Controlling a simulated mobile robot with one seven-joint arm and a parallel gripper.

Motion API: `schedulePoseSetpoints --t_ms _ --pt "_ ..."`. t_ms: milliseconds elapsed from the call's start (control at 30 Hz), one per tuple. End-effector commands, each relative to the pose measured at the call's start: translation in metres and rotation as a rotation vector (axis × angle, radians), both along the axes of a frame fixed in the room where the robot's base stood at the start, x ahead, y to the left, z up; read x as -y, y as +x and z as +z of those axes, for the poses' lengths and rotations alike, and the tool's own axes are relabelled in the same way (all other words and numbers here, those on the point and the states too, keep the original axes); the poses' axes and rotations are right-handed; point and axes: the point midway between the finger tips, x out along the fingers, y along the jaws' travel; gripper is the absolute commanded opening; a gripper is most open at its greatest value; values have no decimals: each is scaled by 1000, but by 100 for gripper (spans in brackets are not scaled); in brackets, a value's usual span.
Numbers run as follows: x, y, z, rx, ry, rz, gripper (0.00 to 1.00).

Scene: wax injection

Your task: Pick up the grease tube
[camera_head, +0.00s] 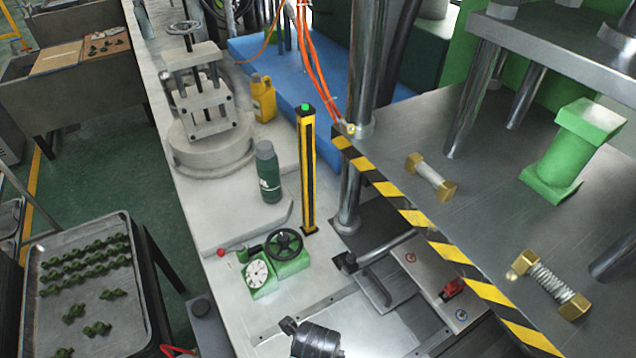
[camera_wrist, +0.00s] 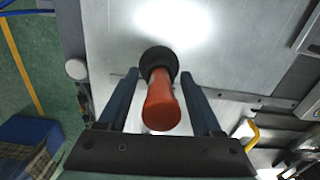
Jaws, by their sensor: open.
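An orange-red tube (camera_wrist: 163,103) with a wide black end (camera_wrist: 158,61) shows in the middle of the wrist view; I take it to be the grease tube. My gripper (camera_wrist: 160,76) is open, with one dark blue finger on each side of the tube. Small gaps show between the fingers and the tube, so it is between them but not clamped. I cannot tell how far its end is from the pale surface behind it. I do not see the orange tube in the head view.
In the head view, a dark green bottle (camera_head: 268,172), a yellow jug (camera_head: 262,98), a yellow-black post (camera_head: 306,170) and a green gauge with handwheel (camera_head: 284,244) stand on the pale bench. A tray of green parts (camera_head: 40,330) is at left. The press table (camera_head: 480,190) is right.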

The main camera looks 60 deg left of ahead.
Motion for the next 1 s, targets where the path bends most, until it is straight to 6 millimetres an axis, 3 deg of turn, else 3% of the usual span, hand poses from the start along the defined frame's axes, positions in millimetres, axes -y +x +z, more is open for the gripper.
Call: schedulePoseSetpoints --t_ms 33,400,1000 --pt "0 0 0 0 0 0 63" --pt "0 0 1 0 0 0 0" --pt "-2 1 8 2 2 1 0"
